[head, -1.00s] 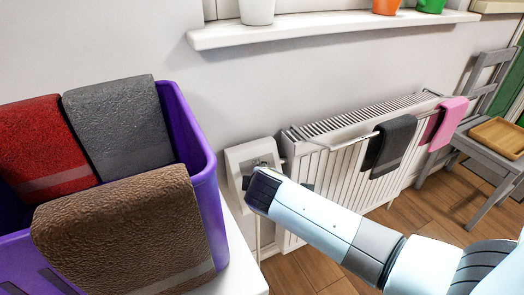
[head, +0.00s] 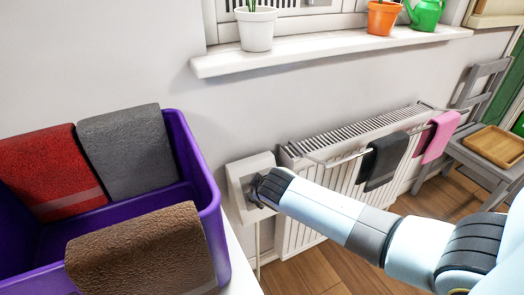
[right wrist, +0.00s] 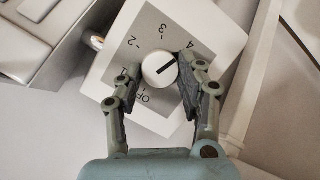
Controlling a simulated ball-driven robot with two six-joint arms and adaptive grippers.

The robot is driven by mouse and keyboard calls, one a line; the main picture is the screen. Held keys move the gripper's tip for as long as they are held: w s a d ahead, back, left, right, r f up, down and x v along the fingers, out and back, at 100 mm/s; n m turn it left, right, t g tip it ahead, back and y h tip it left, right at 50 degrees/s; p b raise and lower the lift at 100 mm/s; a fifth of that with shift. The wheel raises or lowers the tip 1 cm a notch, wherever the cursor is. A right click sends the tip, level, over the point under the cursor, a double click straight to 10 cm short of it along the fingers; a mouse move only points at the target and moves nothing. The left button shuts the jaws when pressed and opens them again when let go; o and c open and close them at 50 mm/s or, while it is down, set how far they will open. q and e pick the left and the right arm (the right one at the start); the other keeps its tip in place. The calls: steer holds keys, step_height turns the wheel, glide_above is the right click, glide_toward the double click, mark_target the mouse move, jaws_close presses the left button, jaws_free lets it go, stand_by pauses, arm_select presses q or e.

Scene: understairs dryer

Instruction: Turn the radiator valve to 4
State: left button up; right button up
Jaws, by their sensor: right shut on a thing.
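The radiator valve has a round white knob (right wrist: 160,68) with a black line, on a grey dial plate (right wrist: 150,40) marked OFF, 1, 2, 3 and 4. The line points up and right, toward the 4. My right gripper (right wrist: 160,75) has one finger on each side of the knob and is shut on it. In the head view, my right gripper (head: 262,188) reaches the white valve box (head: 238,175) at the radiator's left end and hides the knob. My left gripper is not in view.
A white radiator (head: 330,190) carries a dark towel (head: 385,163) and a pink towel (head: 438,138) on its rail. A purple basket (head: 205,190) with towels stands at left. A windowsill (head: 320,50) with pots is above. A grey chair (head: 480,160) is at right.

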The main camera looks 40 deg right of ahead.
steer(key=shift+s+f, duration=0.1)
steer(key=shift+f, duration=0.05)
steer(key=o, duration=1.1)
steer(key=shift+o, duration=0.2)
steer(key=v, duration=1.2)
